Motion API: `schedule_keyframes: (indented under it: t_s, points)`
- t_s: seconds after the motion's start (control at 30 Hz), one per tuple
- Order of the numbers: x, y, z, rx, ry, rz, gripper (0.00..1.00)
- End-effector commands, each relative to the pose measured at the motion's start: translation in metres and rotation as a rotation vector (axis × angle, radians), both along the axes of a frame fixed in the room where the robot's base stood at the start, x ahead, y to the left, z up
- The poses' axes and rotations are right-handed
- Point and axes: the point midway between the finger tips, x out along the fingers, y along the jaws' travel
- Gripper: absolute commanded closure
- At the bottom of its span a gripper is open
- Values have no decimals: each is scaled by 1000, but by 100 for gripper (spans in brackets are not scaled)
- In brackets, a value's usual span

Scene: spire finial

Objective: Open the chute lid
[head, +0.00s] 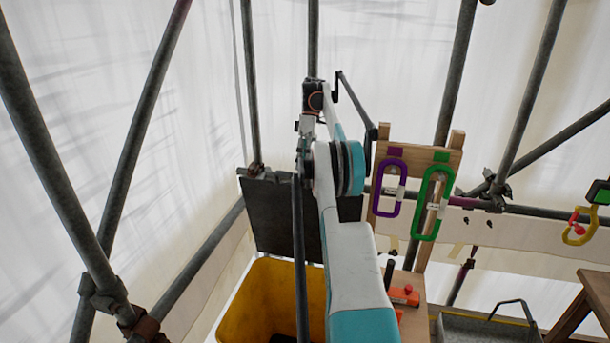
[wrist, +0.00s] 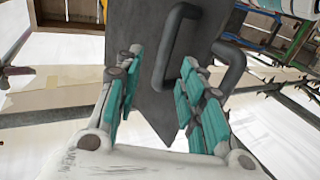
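The chute lid (head: 280,215) is a dark grey panel above a yellow chute mouth (head: 262,300) in the head view. My arm covers part of the lid. In the wrist view the dark panel (wrist: 120,22) fills the top middle, with a grey bent-bar handle (wrist: 173,45) on it. My gripper (wrist: 160,62) is open, with a teal-padded finger on each side. One length of the handle shows between the fingers. Another bent length shows beyond the right finger. I cannot tell whether a finger touches the handle. In the head view my arm hides the fingers.
A wooden rack with a purple carabiner (head: 387,190) and a green carabiner (head: 434,204) stands right of my arm. Scaffold poles surround the area, one crossing close in front of the chute. A grey tray (head: 480,328) and wooden table (head: 592,290) are at lower right.

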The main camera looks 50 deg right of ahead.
Motion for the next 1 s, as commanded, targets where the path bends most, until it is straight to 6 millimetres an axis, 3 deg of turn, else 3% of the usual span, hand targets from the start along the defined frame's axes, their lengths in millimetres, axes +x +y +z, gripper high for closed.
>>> schedule_keyframes:
  t_s: [0.07, 0.3, 1.0]
  points:
    - [-1, 0, 15, 0, 0, -1, 64]
    - [-3, 0, 34, 1, 1, -1, 64]
    - [-4, 0, 39, 2, 2, -2, 64]
